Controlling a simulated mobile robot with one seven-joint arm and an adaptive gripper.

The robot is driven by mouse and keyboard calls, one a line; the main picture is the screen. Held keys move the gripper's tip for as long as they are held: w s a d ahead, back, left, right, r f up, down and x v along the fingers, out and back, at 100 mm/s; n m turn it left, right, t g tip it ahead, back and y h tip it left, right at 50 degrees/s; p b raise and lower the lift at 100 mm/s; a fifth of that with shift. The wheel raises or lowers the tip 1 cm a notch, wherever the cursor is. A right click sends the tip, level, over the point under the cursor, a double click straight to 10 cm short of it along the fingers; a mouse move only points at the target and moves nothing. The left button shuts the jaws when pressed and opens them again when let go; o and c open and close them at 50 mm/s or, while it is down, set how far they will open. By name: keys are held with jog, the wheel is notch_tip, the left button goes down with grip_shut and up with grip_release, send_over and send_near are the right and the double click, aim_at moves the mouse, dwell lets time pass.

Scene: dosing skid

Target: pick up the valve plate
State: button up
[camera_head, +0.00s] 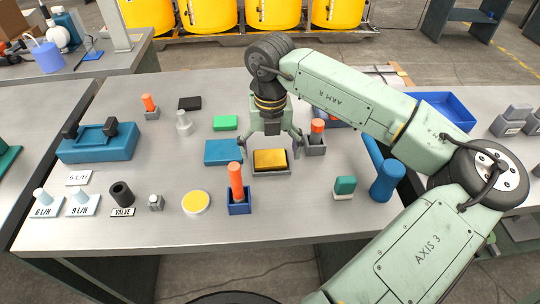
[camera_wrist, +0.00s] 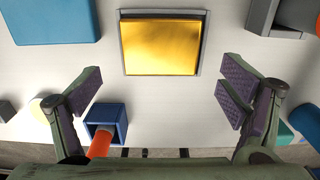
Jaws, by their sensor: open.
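A small white plate lettered VALVE (camera_head: 122,212) lies at the front left of the steel table in the head view. A dark hollow cylinder (camera_head: 121,192) stands at its back edge; I cannot tell whether it rests on the plate. My gripper (camera_head: 270,147) is open and empty, well to the right of this plate, with its fingers on either side of a yellow block in a grey tray. In the wrist view, my gripper (camera_wrist: 160,88) has its fingers spread wide, nearer the camera than the yellow block (camera_wrist: 162,45). I cannot make out the VALVE plate there.
Plates marked 6 L/H (camera_head: 46,210) and 9 L/H (camera_head: 82,209) lie left of the VALVE plate. A blue holder with an orange post (camera_head: 236,182) stands close to my gripper. A yellow-topped disc (camera_head: 196,202) lies between. Bare table surrounds the front edge.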

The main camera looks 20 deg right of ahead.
aim_at(270, 160)
jog(key=shift+f, duration=1.45)
jog(key=shift+c, duration=0.4)
jog(key=c, duration=1.4)
jog(key=shift+r, duration=0.1)
